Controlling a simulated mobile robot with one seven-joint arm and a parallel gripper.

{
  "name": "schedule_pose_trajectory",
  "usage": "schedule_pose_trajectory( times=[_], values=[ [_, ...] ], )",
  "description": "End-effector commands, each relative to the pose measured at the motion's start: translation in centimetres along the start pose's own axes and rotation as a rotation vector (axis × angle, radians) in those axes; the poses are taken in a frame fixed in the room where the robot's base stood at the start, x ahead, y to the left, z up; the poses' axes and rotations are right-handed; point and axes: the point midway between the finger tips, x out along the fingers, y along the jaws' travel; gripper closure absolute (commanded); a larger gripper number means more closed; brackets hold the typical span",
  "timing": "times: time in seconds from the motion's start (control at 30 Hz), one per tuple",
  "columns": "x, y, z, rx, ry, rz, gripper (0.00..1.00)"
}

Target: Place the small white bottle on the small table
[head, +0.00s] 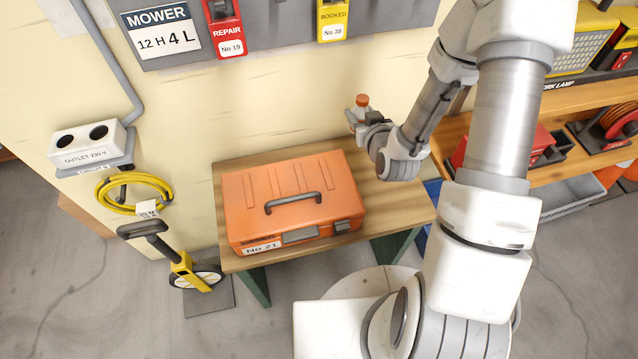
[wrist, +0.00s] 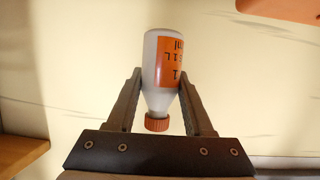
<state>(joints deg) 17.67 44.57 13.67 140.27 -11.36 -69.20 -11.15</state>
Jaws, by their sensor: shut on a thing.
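The small white bottle (wrist: 160,98) has an orange label and an orange cap. In the wrist view it sits between the two fingers of my gripper (wrist: 160,74), which is shut on its sides. In the head view the bottle's orange cap (head: 362,100) points up, and the rest of the bottle is partly hidden by my gripper (head: 355,117). The small table (head: 397,208) has a wooden top and green legs. My gripper holds the bottle above the table's back right part, near the wall. I cannot tell the exact height.
A large orange case (head: 290,200) covers the left and middle of the tabletop. Bare wood shows to its right. A wooden shelf (head: 560,170) with tools stands at right. A yellow measuring wheel (head: 190,272) stands left of the table.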

Motion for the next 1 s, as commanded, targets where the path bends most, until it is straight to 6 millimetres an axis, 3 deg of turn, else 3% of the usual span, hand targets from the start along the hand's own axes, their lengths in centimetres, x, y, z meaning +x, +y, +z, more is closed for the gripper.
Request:
schedule_pose_trajectory(
  times=[0.3, 0.57, 0.73, 1.0],
  values=[
    [1.9, -0.1, 5.1, 0.002, -0.003, -0.003, 1.0],
    [2.7, -0.1, 7.0, 0.002, -0.001, -0.002, 1.0],
    [3.7, -0.1, 9.3, 0.002, -0.002, -0.002, 1.0],
    [3.8, -0.1, 9.6, 0.0, 0.0, -0.002, 1.0]
  ],
)
